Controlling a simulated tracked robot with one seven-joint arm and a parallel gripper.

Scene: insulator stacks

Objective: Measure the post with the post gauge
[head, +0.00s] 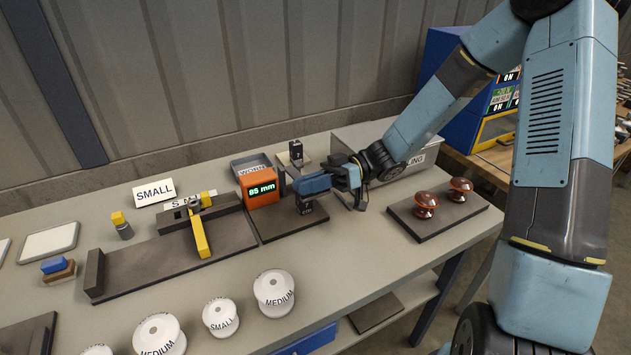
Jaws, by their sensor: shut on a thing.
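An orange gauge box (259,187) with a green-lit display reading 85 mm stands near the middle of the bench, and I take it for the post gauge. My gripper (306,195) is just right of it, low over a dark base plate (285,222). Its blue fingers are shut on a small dark piece (306,208) with a pale label. I cannot tell whether this is the post, or whether it touches the plate. The fingers hide most of it. A black upright piece (296,150) stands behind my gripper.
Left is a dark fixture (165,260) with a yellow lever (200,235) and a SMALL sign (154,192). White discs marked SMALL (220,318) and MEDIUM (274,292) line the front. Red-brown insulators (426,204) stand on a plate at right. A grey bin (375,140) is behind.

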